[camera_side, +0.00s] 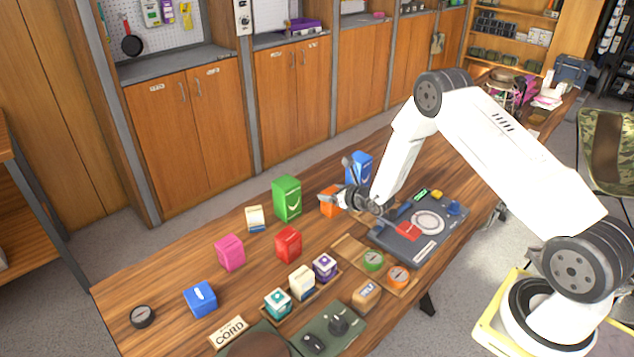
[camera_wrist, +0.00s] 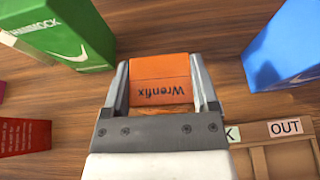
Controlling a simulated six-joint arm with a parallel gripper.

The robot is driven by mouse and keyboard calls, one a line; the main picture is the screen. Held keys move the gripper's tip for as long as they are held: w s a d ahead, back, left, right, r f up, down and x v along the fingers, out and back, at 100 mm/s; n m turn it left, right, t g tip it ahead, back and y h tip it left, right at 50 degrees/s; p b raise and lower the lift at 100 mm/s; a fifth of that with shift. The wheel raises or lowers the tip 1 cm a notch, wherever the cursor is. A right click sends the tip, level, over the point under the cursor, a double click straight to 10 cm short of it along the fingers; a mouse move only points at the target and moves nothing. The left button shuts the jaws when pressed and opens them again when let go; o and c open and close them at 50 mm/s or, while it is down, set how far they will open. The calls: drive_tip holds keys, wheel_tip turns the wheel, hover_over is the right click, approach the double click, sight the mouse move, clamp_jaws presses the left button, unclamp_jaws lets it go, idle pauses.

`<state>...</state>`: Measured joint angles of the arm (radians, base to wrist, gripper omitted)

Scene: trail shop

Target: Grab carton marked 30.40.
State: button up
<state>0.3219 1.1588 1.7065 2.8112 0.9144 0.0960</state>
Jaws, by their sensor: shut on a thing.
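My gripper (camera_side: 343,194) is shut on an orange carton (camera_side: 330,205) at the far side of the wooden table. In the wrist view the gripper (camera_wrist: 159,66) has one finger on each side of the orange carton (camera_wrist: 161,78), which reads "Wrenfix" upside down. I cannot tell whether the carton touches the table. No 30.40 marking is legible on any carton.
A wooden divided tray (camera_wrist: 293,157) has a label reading "OUT". Small cartons stand in a holder near the table front. A "CORD" sign (camera_side: 229,331) is at front left.

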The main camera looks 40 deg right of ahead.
drive_tip(key=shift+r, duration=0.1)
drive_tip(key=shift+r, duration=0.6)
drive_tip(key=s+a+r, duration=0.2)
drive_tip(key=s+r, duration=0.9)
drive_tip(key=s, duration=0.2)
drive_tip(key=shift+s+a+r, duration=0.35)
drive_tip(key=shift+s+a, duration=0.05)
drive_tip(key=shift+w, duration=0.1)
